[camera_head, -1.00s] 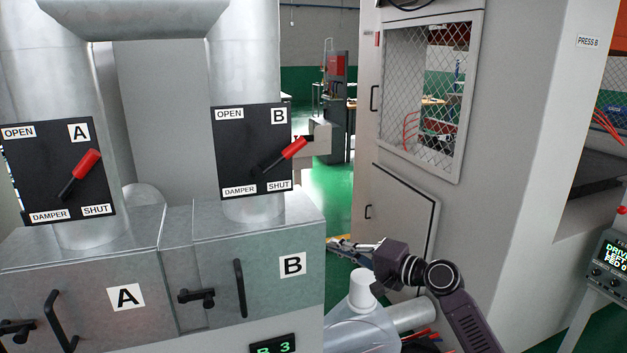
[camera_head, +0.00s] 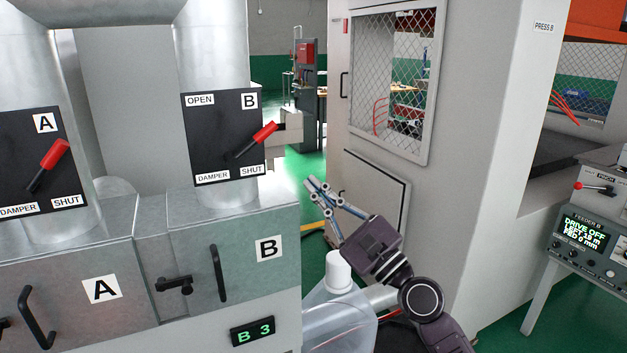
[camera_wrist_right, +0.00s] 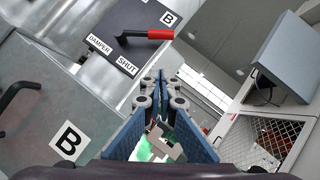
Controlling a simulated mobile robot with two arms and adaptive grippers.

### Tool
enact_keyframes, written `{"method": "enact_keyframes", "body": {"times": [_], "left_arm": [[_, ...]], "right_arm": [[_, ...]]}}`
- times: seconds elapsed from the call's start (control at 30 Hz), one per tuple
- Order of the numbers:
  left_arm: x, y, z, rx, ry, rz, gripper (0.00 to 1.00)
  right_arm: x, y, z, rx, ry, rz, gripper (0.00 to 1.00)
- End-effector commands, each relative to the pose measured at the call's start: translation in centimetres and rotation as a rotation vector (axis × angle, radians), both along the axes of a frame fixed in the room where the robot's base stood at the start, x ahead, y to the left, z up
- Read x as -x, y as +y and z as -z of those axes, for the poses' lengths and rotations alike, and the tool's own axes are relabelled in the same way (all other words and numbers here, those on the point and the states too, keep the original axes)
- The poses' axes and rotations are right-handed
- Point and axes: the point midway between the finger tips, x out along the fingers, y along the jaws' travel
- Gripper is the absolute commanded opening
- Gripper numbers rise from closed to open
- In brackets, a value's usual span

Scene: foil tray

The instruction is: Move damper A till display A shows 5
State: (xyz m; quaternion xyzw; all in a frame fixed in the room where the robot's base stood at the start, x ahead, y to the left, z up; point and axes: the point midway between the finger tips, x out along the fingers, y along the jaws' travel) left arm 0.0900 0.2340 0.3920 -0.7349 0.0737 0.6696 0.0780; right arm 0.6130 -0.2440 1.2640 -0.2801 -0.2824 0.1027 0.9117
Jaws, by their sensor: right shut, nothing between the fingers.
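Damper A is a red-gripped lever (camera_head: 54,154) on a black plate (camera_head: 22,190) at the left edge of the head view. Its lever tilts up and to the right, between the OPEN and SHUT ends; the OPEN label is out of frame. Display A is not in view. My right gripper (camera_head: 316,188) is shut and empty. It is raised in front of the grey cabinet, right of box B and well away from damper A. In the right wrist view its fingertips (camera_wrist_right: 160,78) point toward the area right of damper B. My left gripper is not in view.
Damper B's lever (camera_head: 264,132) stands on its own plate, nearer my right gripper. Display B (camera_head: 252,332) reads "B 3". Door handles (camera_head: 218,273) and a latch (camera_head: 174,285) stick out from the boxes. A clear container with a white cap (camera_head: 338,268) stands below my right gripper.

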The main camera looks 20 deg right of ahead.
Motion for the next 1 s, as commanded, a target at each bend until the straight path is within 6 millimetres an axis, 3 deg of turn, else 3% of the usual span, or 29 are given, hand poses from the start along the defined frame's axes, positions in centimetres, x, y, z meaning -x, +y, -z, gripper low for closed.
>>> {"method": "enact_keyframes", "body": {"times": [0.03,0.33,0.6,1.0], "left_arm": [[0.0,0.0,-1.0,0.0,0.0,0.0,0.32],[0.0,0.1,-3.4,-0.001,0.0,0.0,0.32],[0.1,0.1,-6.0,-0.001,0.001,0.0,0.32],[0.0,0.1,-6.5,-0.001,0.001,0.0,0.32]], "right_arm": [[-1.0,0.4,-1.2,-0.003,-0.003,0.0,0.0],[-6.3,2.7,-4.1,0.0,-0.002,0.001,0.0],[-6.5,4.2,-6.2,0.002,-0.001,0.001,0.0],[-6.6,4.7,-6.5,0.003,0.0,0.001,0.0]]}}
